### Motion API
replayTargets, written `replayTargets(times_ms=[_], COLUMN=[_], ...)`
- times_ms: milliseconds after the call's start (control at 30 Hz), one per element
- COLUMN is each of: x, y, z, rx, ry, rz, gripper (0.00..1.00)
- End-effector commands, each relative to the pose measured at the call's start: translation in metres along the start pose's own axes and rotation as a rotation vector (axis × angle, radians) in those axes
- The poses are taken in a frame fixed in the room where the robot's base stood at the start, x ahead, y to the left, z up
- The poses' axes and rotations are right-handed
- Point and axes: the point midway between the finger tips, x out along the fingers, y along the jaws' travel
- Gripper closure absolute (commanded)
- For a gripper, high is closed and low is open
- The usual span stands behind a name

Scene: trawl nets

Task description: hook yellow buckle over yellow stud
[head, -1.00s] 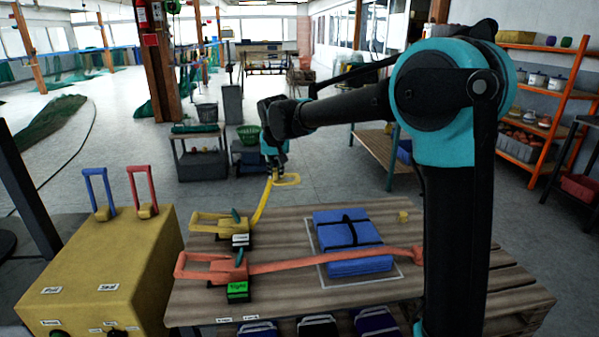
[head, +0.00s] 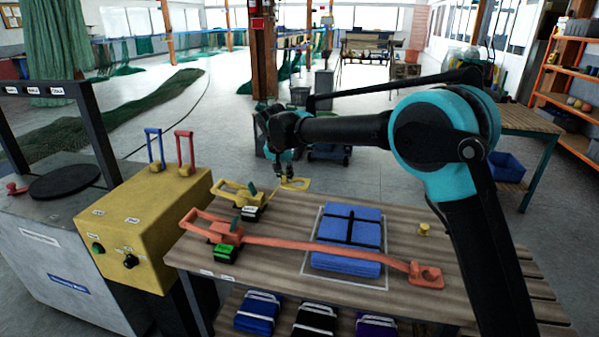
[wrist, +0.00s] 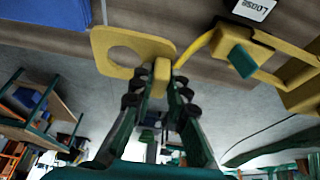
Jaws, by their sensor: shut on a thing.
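The yellow buckle (head: 297,184) is a flat plate with a large round hole. My gripper (head: 285,178) is shut on its tab and holds it above the far edge of the table. In the wrist view, the buckle (wrist: 108,50) sticks out left of the fingertips (wrist: 160,88). A yellow strap (wrist: 197,44) runs towards the yellow ratchet (head: 238,192), whose label reads "LOOSE" in the wrist view. The yellow stud (head: 424,230) stands bare at the table's right, beyond the blue bundle and apart from the buckle.
A strapped blue bundle (head: 335,262) lies inside a white outline mid-table. A taut orange strap (head: 320,250) crosses its near side from the orange ratchet (head: 225,230) to an orange buckle (head: 427,276). A yellow control box (head: 165,215) stands left. Wood around the yellow stud is clear.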

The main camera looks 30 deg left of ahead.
Motion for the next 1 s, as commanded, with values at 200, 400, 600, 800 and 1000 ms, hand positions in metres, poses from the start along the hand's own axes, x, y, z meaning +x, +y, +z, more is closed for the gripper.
replayTargets(times_ms=[200,400,600,800,1000], x=[0.0,0.0,0.0,0.0,0.0], y=[0.014,0.038,0.062,0.085,0.108], z=[0.0,0.0,0.0,0.0,0.0], rx=[0.0,0.002,0.001,0.0,0.0], ry=[0.0,0.0,0.001,0.0,0.0], rz=[0.001,0.001,0.001,0.0,0.0], gripper=[1.0,1.0,1.0,1.0,1.0])
